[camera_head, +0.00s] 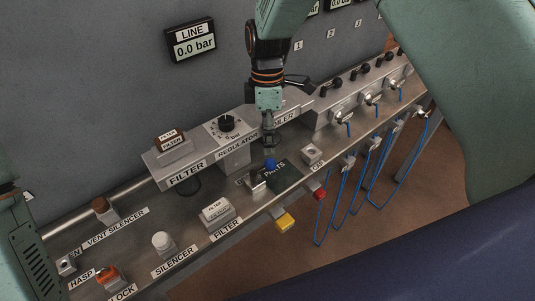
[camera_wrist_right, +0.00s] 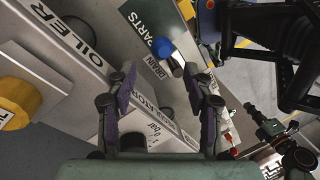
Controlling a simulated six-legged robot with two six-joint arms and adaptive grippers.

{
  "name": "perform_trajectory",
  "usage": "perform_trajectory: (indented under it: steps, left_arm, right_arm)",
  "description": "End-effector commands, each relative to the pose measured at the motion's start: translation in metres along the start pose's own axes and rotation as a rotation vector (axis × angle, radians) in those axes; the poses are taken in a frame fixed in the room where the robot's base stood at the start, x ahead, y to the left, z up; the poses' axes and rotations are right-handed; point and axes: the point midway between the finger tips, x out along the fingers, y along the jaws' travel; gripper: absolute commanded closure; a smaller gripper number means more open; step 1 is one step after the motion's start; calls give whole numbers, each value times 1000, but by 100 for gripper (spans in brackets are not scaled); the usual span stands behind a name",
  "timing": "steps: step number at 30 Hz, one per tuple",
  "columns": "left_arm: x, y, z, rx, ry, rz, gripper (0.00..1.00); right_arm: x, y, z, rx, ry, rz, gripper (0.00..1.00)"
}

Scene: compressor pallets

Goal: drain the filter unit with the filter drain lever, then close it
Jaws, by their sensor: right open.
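The filter unit (camera_head: 170,160) is a grey block labelled FILTER on the wall-side rail, with a brown-topped part on it and a dark bowl (camera_head: 190,186) below. A small metal piece with a blue knob (camera_head: 270,164) stands by the DRAIN label and the dark PARTS mat (camera_head: 285,178). It also shows in the right wrist view (camera_wrist_right: 163,47). I cannot tell whether it is the filter drain lever. My right gripper (camera_head: 269,142) points down above the blue knob. In the wrist view its fingers (camera_wrist_right: 161,88) are apart and empty. My left gripper is not seen.
The LINE display (camera_head: 193,42) reads 0.0 bar. The regulator (camera_head: 228,132) and oiler (camera_head: 283,108) adjoin the filter. Blue cords hang at the right.

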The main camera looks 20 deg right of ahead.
Motion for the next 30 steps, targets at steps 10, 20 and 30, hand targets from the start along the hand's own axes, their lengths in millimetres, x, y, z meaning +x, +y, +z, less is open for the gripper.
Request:
perform_trajectory:
  steps: [10, 20, 30]
  left_arm:
    - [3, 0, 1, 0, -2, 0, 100]
    - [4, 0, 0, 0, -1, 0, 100]
    - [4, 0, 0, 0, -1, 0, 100]
  right_arm:
    - [54, -3, 1, 2, -1, -2, 48]
    - [67, 0, 1, 2, 0, 1, 48]
    - [67, 1, 0, 2, 0, 0, 66]
